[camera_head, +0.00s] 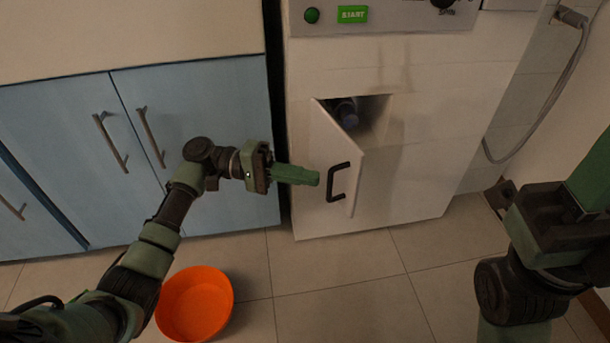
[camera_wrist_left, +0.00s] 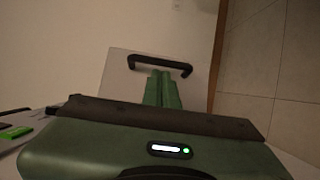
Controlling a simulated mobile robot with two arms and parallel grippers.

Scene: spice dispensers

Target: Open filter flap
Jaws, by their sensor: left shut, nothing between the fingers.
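The filter flap (camera_head: 333,157) is a white panel low on the white machine, with a dark handle (camera_head: 337,182). It stands ajar, swung out from its opening, and a dark rounded part (camera_head: 345,112) shows inside. My left gripper (camera_head: 316,178) is shut and empty, its green fingertips just left of the handle. In the left wrist view the shut fingers (camera_wrist_left: 161,82) point at the flap (camera_wrist_left: 122,74), with the handle (camera_wrist_left: 160,63) just past the tips. I cannot tell whether they touch it.
An orange bowl (camera_head: 195,303) sits on the tiled floor below my left arm. Blue cabinets (camera_head: 200,110) with metal handles stand left of the machine (camera_head: 420,150). A grey hose (camera_head: 551,108) hangs on the right. The floor before the machine is clear.

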